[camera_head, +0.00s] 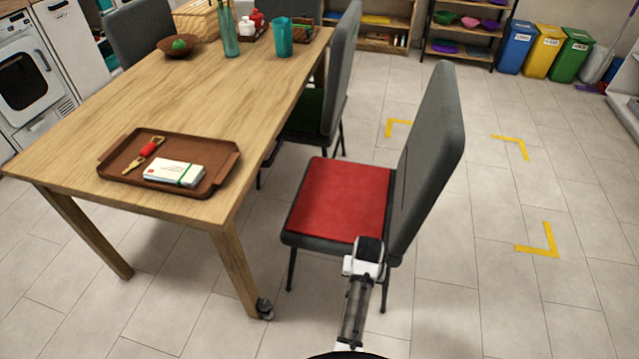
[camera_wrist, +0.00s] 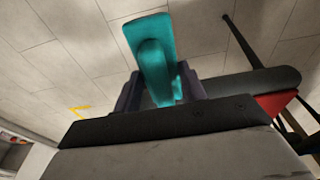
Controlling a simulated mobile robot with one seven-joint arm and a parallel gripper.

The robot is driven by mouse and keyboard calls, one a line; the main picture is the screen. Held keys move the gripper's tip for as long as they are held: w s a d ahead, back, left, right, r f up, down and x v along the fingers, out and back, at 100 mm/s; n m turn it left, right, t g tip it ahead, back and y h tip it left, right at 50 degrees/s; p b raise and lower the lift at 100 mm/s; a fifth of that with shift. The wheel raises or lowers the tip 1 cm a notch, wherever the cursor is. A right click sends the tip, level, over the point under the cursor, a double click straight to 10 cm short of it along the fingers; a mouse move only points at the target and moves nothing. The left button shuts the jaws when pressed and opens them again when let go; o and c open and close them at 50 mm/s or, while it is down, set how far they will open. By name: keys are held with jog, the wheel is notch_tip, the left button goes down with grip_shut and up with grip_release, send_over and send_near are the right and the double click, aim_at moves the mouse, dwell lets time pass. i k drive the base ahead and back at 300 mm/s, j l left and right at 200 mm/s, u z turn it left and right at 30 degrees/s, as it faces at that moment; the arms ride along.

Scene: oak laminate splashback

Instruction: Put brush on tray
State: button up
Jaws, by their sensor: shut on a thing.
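A brown tray (camera_head: 188,151) lies on the near end of the wooden table in the head view. On it are a red and brass tool (camera_head: 147,150) and a white stack of cards (camera_head: 174,173) with a green band. My gripper (camera_head: 369,248) is in front of the red-seated chair, to the right of the table and apart from the tray. In the wrist view, my gripper (camera_wrist: 160,96) is shut on a teal thing, which I take as the brush (camera_wrist: 150,50). Its bristles cannot be made out. The brush is not distinguishable in the head view.
The wooden table (camera_head: 120,95) also bears a bowl (camera_head: 178,48), a teal cup (camera_head: 280,38) and a bottle (camera_head: 229,32) at its far end. A grey chair (camera_head: 430,150) with a red seat stands beside my arm.

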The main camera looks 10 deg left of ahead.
aim_at(178, 150)
jog(key=l+u, duration=0.1)
jog(key=u, duration=0.7)
jog(key=l+u, duration=0.9)
jog(key=l, duration=0.25)
jog(key=k+l+u, duration=0.15)
jog(key=l, duration=0.2)
